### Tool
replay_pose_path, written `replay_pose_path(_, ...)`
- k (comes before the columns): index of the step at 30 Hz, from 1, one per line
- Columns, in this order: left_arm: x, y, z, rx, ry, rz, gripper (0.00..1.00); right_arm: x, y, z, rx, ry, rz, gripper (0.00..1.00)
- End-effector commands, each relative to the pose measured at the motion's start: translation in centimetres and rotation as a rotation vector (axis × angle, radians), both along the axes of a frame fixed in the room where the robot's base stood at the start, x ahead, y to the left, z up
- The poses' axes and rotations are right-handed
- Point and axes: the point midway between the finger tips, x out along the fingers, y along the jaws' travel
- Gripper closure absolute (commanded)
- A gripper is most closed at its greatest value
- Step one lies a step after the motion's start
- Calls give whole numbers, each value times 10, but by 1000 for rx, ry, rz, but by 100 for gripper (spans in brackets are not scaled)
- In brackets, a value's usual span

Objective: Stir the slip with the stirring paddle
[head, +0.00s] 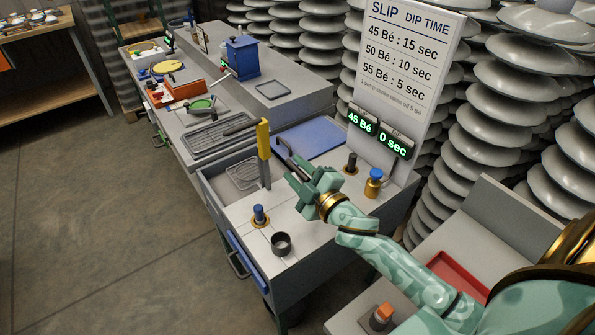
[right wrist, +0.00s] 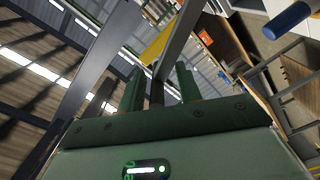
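My right gripper (head: 293,168) hangs over the near worktop, just right of a tall upright piece with a yellow upper part (head: 263,140) and a grey lower part. I cannot tell for sure whether this piece is the stirring paddle. In the right wrist view my right gripper (right wrist: 158,88) has its two green fingers apart. A dark rod shows between them with gaps at both sides, and the yellow piece (right wrist: 158,47) shows beyond. A recessed basin with a wire basket (head: 243,174) lies left of the gripper; I cannot make out the slip surface. My left gripper is not in view.
A blue-topped peg (head: 258,214), a dark cup (head: 281,244) and a brass jar with a blue lid (head: 374,183) stand on the worktop. A blue panel (head: 311,138) lies behind. Insulator stacks (head: 490,105) line the right.

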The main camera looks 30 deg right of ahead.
Motion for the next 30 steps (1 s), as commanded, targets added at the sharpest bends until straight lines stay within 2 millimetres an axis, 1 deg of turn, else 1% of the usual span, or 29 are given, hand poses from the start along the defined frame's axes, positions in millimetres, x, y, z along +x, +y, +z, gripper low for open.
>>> replay_pose_path(5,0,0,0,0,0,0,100,-3,0,0,2,0,1,66)
replay_pose_path(8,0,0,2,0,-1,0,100,-13,-1,0,2,2,0,66)
replay_pose_path(11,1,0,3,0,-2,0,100,-34,-2,0,5,3,0,66)
replay_pose_path(18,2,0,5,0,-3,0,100,-101,-9,-2,4,6,-3,66)
replay_pose_path(21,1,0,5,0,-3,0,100,-125,-11,-1,3,4,-2,66)
replay_pose_path(25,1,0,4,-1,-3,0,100,-147,-13,-1,2,3,-2,66)
replay_pose_path(27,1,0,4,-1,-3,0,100,-155,-14,-1,3,2,-1,66)
replay_pose_path(30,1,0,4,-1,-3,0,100,-161,-14,0,0,1,-1,66)
